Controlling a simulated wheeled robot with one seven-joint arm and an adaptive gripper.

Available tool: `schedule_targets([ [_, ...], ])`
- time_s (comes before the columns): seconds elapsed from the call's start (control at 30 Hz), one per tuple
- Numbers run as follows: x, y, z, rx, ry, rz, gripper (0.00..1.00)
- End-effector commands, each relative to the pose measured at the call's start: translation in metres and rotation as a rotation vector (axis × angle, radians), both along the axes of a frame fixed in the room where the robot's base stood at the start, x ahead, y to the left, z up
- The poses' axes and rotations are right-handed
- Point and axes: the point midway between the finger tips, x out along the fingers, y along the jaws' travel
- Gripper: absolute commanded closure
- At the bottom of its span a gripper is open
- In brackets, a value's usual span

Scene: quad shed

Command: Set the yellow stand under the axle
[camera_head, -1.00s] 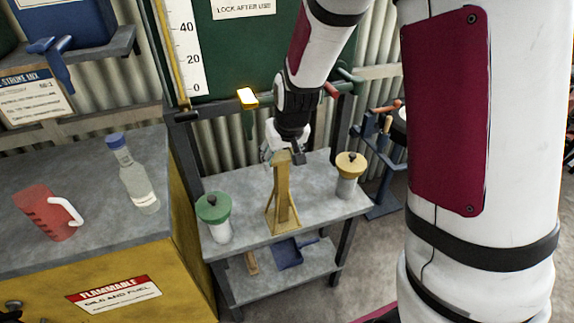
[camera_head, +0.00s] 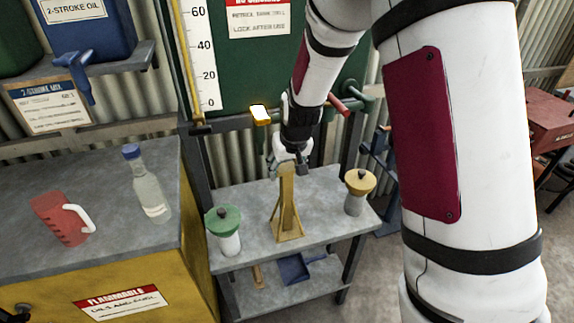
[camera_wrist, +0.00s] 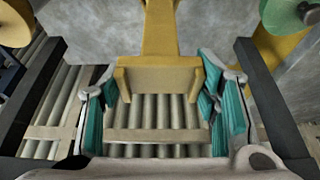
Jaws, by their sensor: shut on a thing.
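The yellow stand (camera_head: 288,208) is upright on the grey bench (camera_head: 325,205), between a green-lidded jar and a yellow-lidded jar. My gripper (camera_head: 289,168) is at the top of the stand, coming from above and behind. In the wrist view the stand's yellow head (camera_wrist: 158,78) sits between the two teal-padded fingers (camera_wrist: 165,108), and the gripper is shut on it. The stand's feet appear to rest on the bench; I cannot tell if there is a small gap. No axle can be made out in either view.
The green-lidded jar (camera_head: 224,228) is left of the stand and the yellow-lidded jar (camera_head: 358,190) is right. A yellow cabinet (camera_head: 190,280) bears a red jug (camera_head: 60,218) and a bottle (camera_head: 147,185). A blue dustpan (camera_head: 294,268) lies on the shelf below.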

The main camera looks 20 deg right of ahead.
Motion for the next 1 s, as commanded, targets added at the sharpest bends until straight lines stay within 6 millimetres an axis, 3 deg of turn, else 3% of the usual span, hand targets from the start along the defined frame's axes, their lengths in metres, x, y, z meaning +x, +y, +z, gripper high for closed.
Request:
schedule_targets([
  [0.3,0.002,0.0,-0.001,0.0,-0.005,-0.001,1.0],
  [0.33,0.0,0.0,-0.003,0.0,0.0,-0.001,0.4],
  [0.4,0.0,0.0,-0.003,0.0,0.0,-0.001,0.24],
  [0.77,0.0,0.0,-0.001,0.0,-0.001,-0.001,0.24],
  [1.0,-0.008,0.0,0.023,0.001,-0.005,-0.002,0.24],
])
